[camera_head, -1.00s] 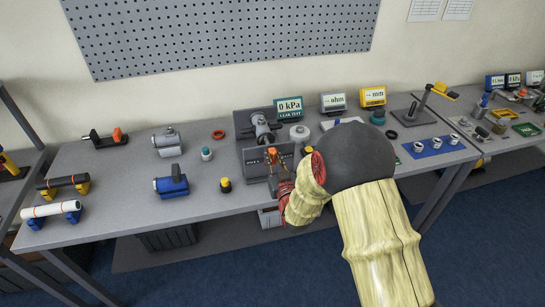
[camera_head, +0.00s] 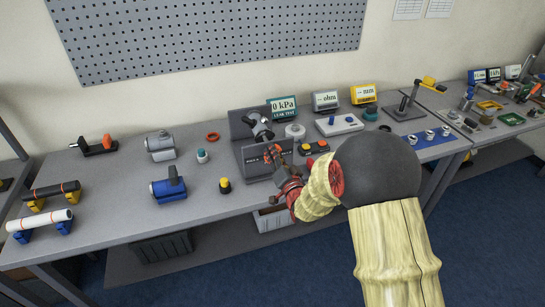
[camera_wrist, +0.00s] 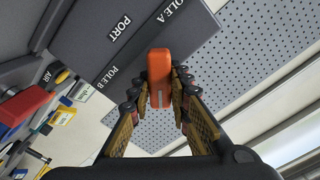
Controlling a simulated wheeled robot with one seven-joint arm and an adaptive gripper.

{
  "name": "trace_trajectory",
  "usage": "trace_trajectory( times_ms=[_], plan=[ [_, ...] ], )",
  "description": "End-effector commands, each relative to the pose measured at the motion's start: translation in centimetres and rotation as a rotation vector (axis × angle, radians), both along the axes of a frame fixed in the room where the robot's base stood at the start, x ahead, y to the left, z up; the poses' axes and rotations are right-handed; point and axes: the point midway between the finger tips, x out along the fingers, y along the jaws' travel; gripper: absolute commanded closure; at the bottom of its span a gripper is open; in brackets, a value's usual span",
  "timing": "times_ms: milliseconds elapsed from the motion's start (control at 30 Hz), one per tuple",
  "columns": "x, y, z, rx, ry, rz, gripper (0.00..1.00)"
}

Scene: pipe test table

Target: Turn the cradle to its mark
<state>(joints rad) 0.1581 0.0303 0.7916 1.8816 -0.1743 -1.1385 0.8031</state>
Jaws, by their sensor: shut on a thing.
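The cradle is a grey bracket unit near the middle of the table, with a grey fitting (camera_head: 258,125) above a dark front plate (camera_head: 254,160). An orange handle (camera_wrist: 160,68) stands at the plate's front side. My gripper (camera_wrist: 160,85) is shut on this handle, with one finger on each side. In the head view my gripper (camera_head: 277,160) reaches the plate from the lower right and partly covers it. The wrist view shows a dark panel (camera_wrist: 128,42) lettered POLE A, PORT and POLE B beside the handle. I cannot make out a turn mark.
A yellow-capped part (camera_head: 225,186) and a blue housing (camera_head: 168,188) stand to the left. A button box (camera_head: 313,147) and a white-grey box (camera_head: 339,125) stand to the right. Displays, one reading 0 kPa (camera_head: 283,107), line the back.

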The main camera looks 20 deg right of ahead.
Motion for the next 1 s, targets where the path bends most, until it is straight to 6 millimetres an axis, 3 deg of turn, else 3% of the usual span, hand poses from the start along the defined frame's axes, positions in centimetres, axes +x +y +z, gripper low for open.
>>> trace_trajectory(
  times_ms=[600, 1000],
  plan=[
    [0.00, -0.24, -0.43, 0.569, 0.001, -0.001, 1.00],
    [0.01, -0.27, -0.57, 0.801, 0.001, -0.001, 1.00]
  ],
)
